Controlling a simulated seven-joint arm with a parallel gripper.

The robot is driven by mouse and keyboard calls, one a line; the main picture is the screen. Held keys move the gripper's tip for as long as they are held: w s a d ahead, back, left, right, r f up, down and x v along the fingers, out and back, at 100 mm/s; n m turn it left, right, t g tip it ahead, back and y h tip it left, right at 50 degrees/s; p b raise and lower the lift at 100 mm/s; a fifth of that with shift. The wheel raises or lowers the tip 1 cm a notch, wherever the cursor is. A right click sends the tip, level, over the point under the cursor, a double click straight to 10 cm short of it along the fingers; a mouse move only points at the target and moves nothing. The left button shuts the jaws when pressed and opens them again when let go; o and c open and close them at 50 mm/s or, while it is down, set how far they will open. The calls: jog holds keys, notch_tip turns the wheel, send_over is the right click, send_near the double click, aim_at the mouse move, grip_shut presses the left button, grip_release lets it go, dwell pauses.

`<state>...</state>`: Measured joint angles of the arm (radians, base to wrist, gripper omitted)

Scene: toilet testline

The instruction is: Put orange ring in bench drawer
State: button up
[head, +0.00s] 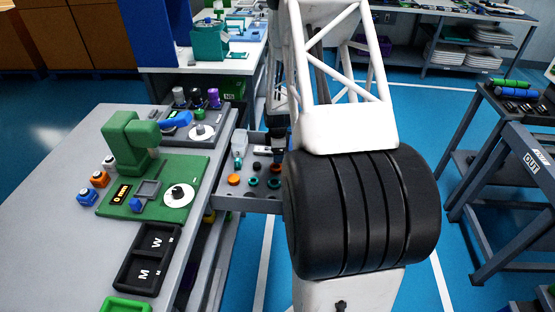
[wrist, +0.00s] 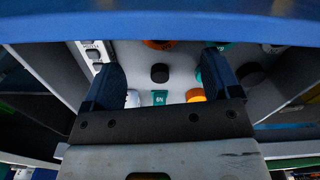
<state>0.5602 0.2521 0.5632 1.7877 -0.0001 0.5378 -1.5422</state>
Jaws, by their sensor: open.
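The bench drawer (head: 262,203) stands pulled out from the grey bench, with small round parts inside. An orange round part (head: 233,180) lies near its front left in the head view; I cannot tell if it is the orange ring. In the wrist view two orange parts show in the drawer, one near the far wall (wrist: 160,44) and one partly hidden by my gripper (wrist: 195,95). My gripper (wrist: 165,72) is open over the drawer, with nothing visible held between its fingers. In the head view my arm hides part of the drawer's right side.
The drawer also holds black (wrist: 160,73) and teal (wrist: 160,97) parts. A blue edge (wrist: 160,22) crosses the top of the wrist view. The bench (head: 75,180) carries a green test fixture (head: 135,145) and a black tray (head: 147,258). Blue floor lies right of the drawer.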

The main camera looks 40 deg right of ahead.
jog(key=shift+r, duration=2.3)
jog(key=shift+a+r, duration=0.1)
jog(key=s+a+r+m+t, duration=0.1)
jog(key=s+a+r+m, duration=0.25)
jog(key=a+r, duration=0.8)
jog(key=s+a+r+m, duration=0.2)
jog(key=s+a+r, duration=0.3)
jog(key=a+r, duration=0.6)
jog(key=s+a+r+m, duration=0.2)
jog(key=s+a+r, duration=0.1)
jog(key=s+a, duration=0.2)
jog(key=s+a+r+m+t, duration=0.1)
jog(key=s+a+r, duration=0.3)
jog(key=s, duration=0.6)
jog(key=s+a+r+m, duration=0.3)
jog(key=s+a, duration=0.3)
jog(key=s, duration=0.2)
jog(key=shift+s+a+r+t, duration=0.25)
jog(key=shift+r+t, duration=0.05)
jog(key=shift+r, duration=0.05)
